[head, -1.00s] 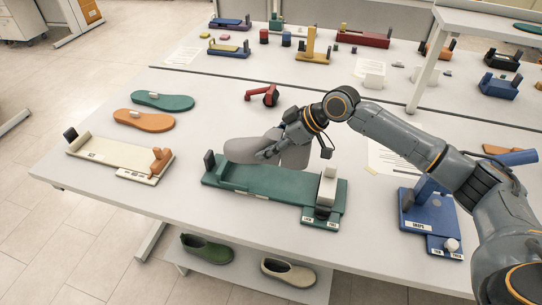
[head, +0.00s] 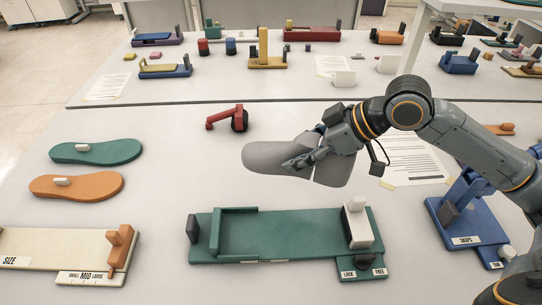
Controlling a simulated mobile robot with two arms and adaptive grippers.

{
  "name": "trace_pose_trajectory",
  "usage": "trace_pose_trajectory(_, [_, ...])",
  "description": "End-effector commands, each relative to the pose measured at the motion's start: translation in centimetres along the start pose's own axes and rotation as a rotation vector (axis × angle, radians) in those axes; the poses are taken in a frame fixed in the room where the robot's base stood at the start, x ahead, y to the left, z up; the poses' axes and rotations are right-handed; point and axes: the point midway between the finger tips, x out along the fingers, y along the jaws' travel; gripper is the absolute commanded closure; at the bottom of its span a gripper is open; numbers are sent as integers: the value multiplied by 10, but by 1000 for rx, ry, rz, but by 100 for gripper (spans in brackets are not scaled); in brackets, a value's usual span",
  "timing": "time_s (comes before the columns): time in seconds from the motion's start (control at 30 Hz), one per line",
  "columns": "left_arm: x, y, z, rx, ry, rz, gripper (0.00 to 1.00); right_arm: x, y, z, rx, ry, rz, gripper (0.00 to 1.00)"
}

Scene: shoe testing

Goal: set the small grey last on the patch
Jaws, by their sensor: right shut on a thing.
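My right gripper (head: 296,163) is shut on a grey last (head: 262,157), a smooth foot-shaped form with its rounded end to the left. A dark seam crosses it near the broader right end, partly covered by the gripper. It is held roughly level beyond the green fixture; its height above the table is hard to tell. I cannot make out a patch clearly. My left gripper is not in view.
The green fixture (head: 300,238) with a white block and LOCK/FREE label lies in front. A cream size gauge (head: 40,247) and two insoles (head: 95,152) are left. A red tool (head: 225,118) lies behind; a blue fixture (head: 468,222) is right. Table between insoles and last is clear.

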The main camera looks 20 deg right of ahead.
Motion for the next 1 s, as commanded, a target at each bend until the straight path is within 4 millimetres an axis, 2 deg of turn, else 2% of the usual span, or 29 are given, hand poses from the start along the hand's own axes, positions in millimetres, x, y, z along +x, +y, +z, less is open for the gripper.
trace_pose_trajectory(0.07, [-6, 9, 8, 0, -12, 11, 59, 8, 11, -4, 4, 4, -2, 84])
trace_pose_trajectory(0.2, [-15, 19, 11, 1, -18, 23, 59, 32, 39, -9, 6, 5, -2, 84])
trace_pose_trajectory(0.37, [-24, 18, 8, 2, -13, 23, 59, 61, 72, -13, 4, 4, -2, 84])
trace_pose_trajectory(0.5, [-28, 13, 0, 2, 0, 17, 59, 90, 89, 1, 4, 2, -2, 84])
trace_pose_trajectory(0.63, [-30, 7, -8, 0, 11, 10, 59, 107, 100, 7, 2, 3, -1, 84])
trace_pose_trajectory(0.87, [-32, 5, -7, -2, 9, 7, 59, 120, 108, 13, 0, 3, -1, 84])
trace_pose_trajectory(1.0, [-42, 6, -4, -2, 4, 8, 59, 133, 108, 26, 3, -1, -2, 84])
